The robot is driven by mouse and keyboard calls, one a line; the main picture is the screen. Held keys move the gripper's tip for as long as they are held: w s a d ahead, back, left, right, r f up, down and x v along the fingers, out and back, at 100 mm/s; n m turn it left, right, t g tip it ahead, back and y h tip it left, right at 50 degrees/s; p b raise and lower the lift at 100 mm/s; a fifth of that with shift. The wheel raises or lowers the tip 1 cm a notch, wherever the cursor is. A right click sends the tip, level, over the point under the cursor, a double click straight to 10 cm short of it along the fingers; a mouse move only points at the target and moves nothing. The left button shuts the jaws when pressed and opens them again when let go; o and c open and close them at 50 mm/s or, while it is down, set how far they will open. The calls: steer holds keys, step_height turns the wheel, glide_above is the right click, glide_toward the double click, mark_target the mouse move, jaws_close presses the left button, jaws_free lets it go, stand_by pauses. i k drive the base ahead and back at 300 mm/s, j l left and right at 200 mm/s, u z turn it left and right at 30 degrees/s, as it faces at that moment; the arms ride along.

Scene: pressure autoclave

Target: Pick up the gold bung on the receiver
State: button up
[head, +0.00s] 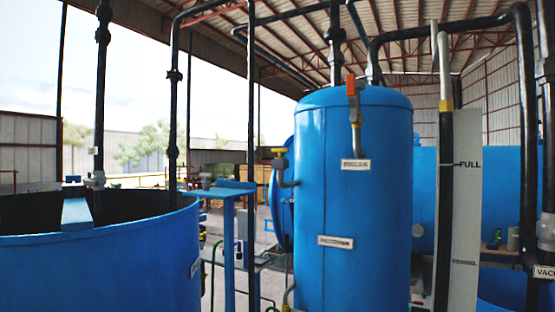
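A tall blue upright tank (352,215) with a domed top stands at centre right in the head view; I take it as the receiver, but its labels are too blurred to read. A gold-yellow piece (279,153) sits on top of a grey elbow pipe (285,182) on the tank's left side. It looks like a cap or bung, but it is too small to be sure. My gripper is not in view.
An open blue vat (110,265) fills the left. A narrow blue stand (229,190) rises between vat and tank. An orange-handled valve (353,100) is on the tank's front. A gauge board (462,220) marked FULL and black pipes stand right.

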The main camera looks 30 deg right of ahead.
mark_target(280, 151)
steer(key=i+j+z, duration=0.15)
steer(key=i+z, duration=0.2)
steer(key=i+j+z, duration=0.35)
steer(key=i+l, duration=0.1)
